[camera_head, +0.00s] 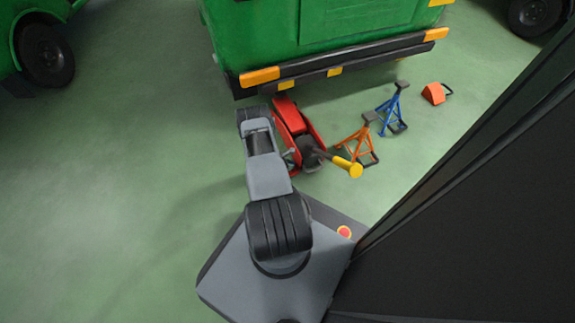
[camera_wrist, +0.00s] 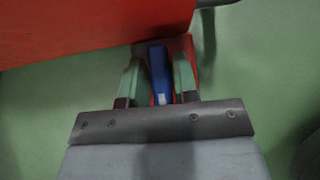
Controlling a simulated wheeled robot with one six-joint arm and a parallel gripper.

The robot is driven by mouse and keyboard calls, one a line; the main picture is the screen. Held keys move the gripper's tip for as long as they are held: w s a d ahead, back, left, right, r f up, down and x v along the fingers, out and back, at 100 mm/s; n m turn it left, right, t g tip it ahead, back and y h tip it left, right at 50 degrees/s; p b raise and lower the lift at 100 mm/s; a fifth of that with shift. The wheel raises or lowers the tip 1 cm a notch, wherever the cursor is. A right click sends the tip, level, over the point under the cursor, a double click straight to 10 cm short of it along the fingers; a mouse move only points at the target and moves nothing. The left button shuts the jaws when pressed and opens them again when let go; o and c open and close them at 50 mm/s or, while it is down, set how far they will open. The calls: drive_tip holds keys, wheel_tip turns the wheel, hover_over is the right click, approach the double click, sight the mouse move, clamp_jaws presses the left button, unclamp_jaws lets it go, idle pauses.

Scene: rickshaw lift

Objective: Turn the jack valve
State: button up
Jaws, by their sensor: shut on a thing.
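The red floor jack (camera_head: 287,116) sits on the green floor behind the green vehicle, with its yellow-tipped handle (camera_head: 349,167) pointing to the lower right. In the wrist view the jack's red side (camera_wrist: 80,28) fills the upper left. A blue valve piece (camera_wrist: 158,70) lies between the two pale green fingers of my gripper (camera_wrist: 159,78), in front of a darker red part. My gripper is shut on it. In the head view my arm reaches to the jack's left side and hides part of it; my gripper is not clearly visible there.
The vehicle's bumper (camera_head: 340,62) hangs over the jack's far end. An orange jack stand (camera_head: 358,145), a blue jack stand (camera_head: 393,108) and an orange chock (camera_head: 434,93) stand to the right. Floor on the left is clear. A dark panel fills the lower right.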

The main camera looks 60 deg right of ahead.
drive_tip(key=shift+w, duration=0.1)
drive_tip(key=shift+d+m+g+y, duration=0.1)
drive_tip(key=shift+m+g+y, duration=0.45)
drive_tip(key=shift+m, duration=0.55)
drive_tip(key=m+g+y, duration=0.2)
drive_tip(key=m+y, duration=0.1)
drive_tip(key=m, duration=0.1)
drive_tip(key=m+y, duration=0.2)
drive_tip(key=m, duration=0.2)
drive_tip(key=shift+g+y, duration=0.25)
drive_tip(key=shift+y, duration=0.1)
drive_tip(key=shift+m+y, duration=1.1)
drive_tip(key=shift+m, duration=0.2)
drive_tip(key=shift+m+y, duration=0.3)
drive_tip(key=shift+m, duration=0.2)
drive_tip(key=o, duration=0.8)
drive_tip(key=shift+c, duration=0.2)
